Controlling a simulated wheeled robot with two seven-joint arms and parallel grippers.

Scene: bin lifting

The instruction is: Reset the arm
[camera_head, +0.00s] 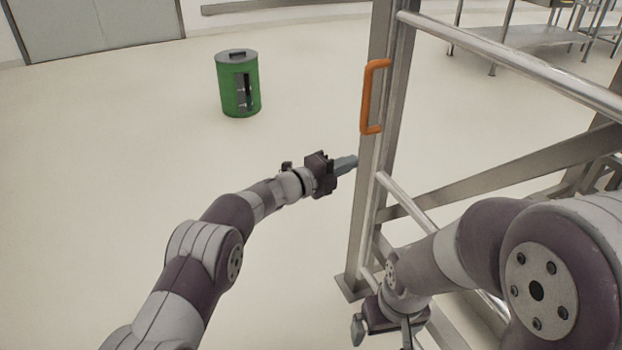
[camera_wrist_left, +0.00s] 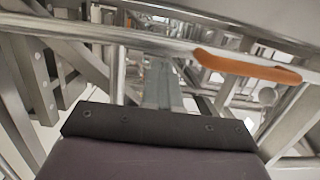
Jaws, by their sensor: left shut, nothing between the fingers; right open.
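My left gripper (camera_head: 346,164) reaches in from the left in the head view. It is shut and empty, its fingertips close to the upright post of the metal frame (camera_head: 361,230), below the orange handle (camera_head: 372,97). I cannot tell whether the fingertips touch the post. In the left wrist view the closed fingers (camera_wrist_left: 162,90) point at metal bars, and the orange handle (camera_wrist_left: 246,66) lies to their upper right. My right gripper (camera_head: 383,336) is low in the head view near the foot of the frame. It is open, partly cut off by the bottom edge.
A green bin (camera_head: 238,84) with a grey lid stands upright on the pale floor at the upper left. Metal rails (camera_head: 520,62) of the frame fill the right side. A metal table (camera_head: 530,36) stands at the far right. The floor around the bin is clear.

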